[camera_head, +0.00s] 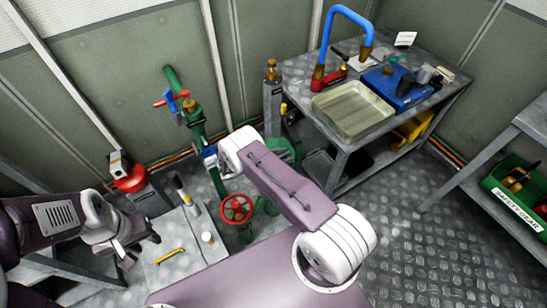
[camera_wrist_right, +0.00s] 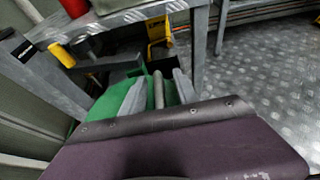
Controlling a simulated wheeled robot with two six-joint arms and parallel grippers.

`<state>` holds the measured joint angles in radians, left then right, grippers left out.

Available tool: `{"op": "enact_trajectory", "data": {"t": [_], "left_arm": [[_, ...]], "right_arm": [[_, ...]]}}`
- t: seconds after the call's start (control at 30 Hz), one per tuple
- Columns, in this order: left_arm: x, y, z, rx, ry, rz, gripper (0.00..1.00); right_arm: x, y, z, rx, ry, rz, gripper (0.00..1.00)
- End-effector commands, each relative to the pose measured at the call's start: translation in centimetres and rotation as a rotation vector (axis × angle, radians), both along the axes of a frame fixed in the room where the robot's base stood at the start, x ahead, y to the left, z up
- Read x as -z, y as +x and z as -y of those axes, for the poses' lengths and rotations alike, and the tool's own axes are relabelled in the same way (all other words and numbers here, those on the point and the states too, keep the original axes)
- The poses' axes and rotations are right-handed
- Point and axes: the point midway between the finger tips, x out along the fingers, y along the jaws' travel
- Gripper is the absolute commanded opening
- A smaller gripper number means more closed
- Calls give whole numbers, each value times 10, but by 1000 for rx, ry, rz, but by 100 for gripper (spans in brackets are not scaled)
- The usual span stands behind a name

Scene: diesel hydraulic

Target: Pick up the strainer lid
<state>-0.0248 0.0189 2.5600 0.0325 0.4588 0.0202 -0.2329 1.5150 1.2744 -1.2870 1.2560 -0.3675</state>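A green cast body (camera_head: 284,152), which looks like the strainer, stands on the floor left of the steel bench. I cannot clearly make out its lid. In the right wrist view, green metal (camera_wrist_right: 118,98) lies beyond my right gripper (camera_wrist_right: 158,97). The gripper's two grey fingers are apart, with a grey upright rod (camera_wrist_right: 158,88) between them; I cannot tell whether they touch it. In the head view my right arm hides this gripper. My left gripper (camera_head: 138,250) looks open and empty beside the low plate with a yellow handle (camera_head: 170,256).
The steel bench (camera_head: 345,143) carries a clear tray (camera_head: 352,110), a blue box (camera_head: 398,88) and a blue hooked pipe (camera_head: 345,15). A red handwheel (camera_head: 237,209) is at the centre floor. A green crate (camera_head: 515,195) sits at right. Floor at right is clear.

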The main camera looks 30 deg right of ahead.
Motion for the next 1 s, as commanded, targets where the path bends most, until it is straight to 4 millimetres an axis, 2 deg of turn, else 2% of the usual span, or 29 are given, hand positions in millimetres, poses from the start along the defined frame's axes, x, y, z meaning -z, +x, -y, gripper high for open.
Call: {"op": "enact_trajectory", "data": {"t": [0.1, 0.27, 0.3, 0.4, 0.43, 1.0], "left_arm": [[1, 0, 0, 0, 0, 0, 36], [1, 0, 0, 0, 0, 0, 36], [1, 0, 0, 0, 0, 0, 36], [1, 0, 0, 0, 0, 0, 36], [1, 0, 0, 0, 0, 0, 36], [1, 0, 0, 0, 0, 0, 36]], "right_arm": [[4, 1, 9, 0, 1, 1, 36], [4, 1, 9, -1, 0, 1, 36], [4, 1, 9, -1, 0, 1, 34], [4, 1, 9, -1, 0, 1, 6], [3, 1, 9, -1, 0, 1, 0], [4, 1, 8, 0, 1, 1, 0]]}}
